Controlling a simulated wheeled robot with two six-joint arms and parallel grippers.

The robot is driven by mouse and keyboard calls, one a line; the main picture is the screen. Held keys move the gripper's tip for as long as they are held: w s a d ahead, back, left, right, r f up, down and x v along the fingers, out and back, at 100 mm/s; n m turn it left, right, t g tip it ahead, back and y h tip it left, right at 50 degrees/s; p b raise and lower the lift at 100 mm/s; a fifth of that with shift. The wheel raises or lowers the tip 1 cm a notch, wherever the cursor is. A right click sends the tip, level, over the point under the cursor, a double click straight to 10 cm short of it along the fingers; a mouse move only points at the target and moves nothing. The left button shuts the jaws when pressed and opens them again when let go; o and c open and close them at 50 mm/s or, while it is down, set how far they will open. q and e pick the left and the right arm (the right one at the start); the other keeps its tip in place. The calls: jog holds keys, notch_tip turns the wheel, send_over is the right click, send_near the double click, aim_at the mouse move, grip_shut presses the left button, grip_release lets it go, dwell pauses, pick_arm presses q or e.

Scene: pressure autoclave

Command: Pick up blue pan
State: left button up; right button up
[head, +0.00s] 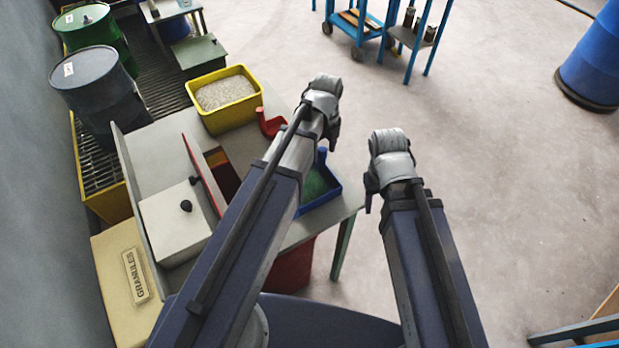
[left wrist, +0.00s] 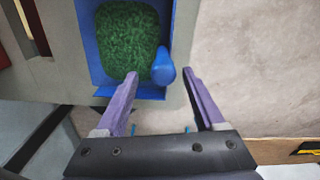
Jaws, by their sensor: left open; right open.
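The blue pan (head: 333,192) sits on the grey table near its right edge and holds green granules. My left arm hides part of it in the head view. In the left wrist view the blue pan (left wrist: 90,45) shows its granules and a rounded blue handle (left wrist: 163,64) pointing up towards the camera. My left gripper (left wrist: 160,73) is open above the pan, its fingertips on either side of the handle in the picture; contact cannot be told. My right gripper (head: 368,206) is to the right of the table over the floor, apart from the pan, its fingers mostly hidden.
A yellow bin (head: 248,112) of pale granules and a red scoop-like thing (head: 270,124) are at the table's back. A white box (head: 172,225) and upright red panel (head: 202,173) stand left. Drums (head: 98,90) are beyond.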

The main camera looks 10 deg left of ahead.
aim_at(322, 159)
pick_arm(q)
jog(key=shift+w+a+f+b, duration=0.1)
jog(key=shift+w+f+b, duration=0.1)
jog(key=shift+f+b, duration=1.15)
jog(key=shift+w+a+f+b, duration=0.1)
jog(key=shift+w+f+b, duration=0.1)
jog(key=shift+f+b, duration=1.1)
jog(key=shift+r, duration=0.1)
grip_shut()
